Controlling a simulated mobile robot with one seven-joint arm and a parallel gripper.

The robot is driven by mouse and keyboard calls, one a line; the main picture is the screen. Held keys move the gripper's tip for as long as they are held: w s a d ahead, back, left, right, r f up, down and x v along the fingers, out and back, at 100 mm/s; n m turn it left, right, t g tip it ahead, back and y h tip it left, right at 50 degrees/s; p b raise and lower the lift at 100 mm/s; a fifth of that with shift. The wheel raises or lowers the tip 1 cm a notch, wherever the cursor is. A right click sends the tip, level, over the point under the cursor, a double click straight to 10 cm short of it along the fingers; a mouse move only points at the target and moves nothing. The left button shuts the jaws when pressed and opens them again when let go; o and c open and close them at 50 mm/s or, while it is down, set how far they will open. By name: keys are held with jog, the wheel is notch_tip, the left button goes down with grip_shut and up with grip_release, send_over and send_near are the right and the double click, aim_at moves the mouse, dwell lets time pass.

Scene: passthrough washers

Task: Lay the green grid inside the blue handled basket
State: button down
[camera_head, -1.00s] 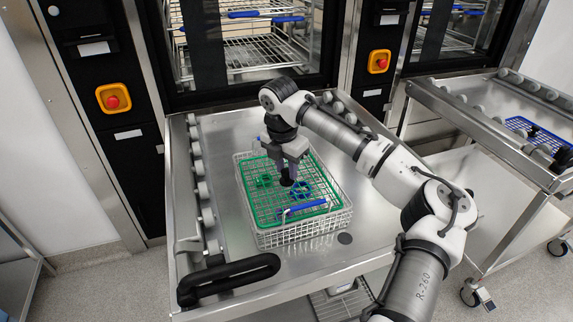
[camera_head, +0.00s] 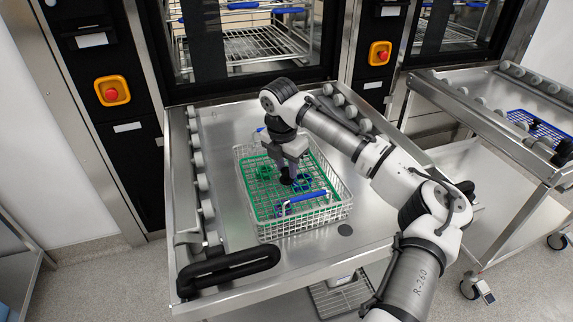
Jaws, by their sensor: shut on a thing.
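The green grid (camera_head: 258,208) lies flat within the rim of a wire basket on the steel cart. The basket (camera_head: 300,228) is silvery wire with blue handles, one of them (camera_head: 306,197) at the near side. My gripper (camera_head: 287,180) points down over the middle of the grid, shut on a part of it. The fingertips are small and partly dark here, so the exact grip point is hard to see. Whether the grid rests fully on the basket floor cannot be told.
The cart top (camera_head: 225,155) is clear around the basket, with rollers (camera_head: 198,165) along its sides and a black handle (camera_head: 228,272) at the near left. A washer with racks (camera_head: 255,50) stands behind. A second cart (camera_head: 480,95) at right holds a blue grid (camera_head: 540,128).

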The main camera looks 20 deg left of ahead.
aim_at(287, 170)
jog(key=c, duration=1)
grip_release()
jog(key=shift+c, duration=0.2)
notch_tip(287, 170, up, 15)
jog(key=p, duration=1.4)
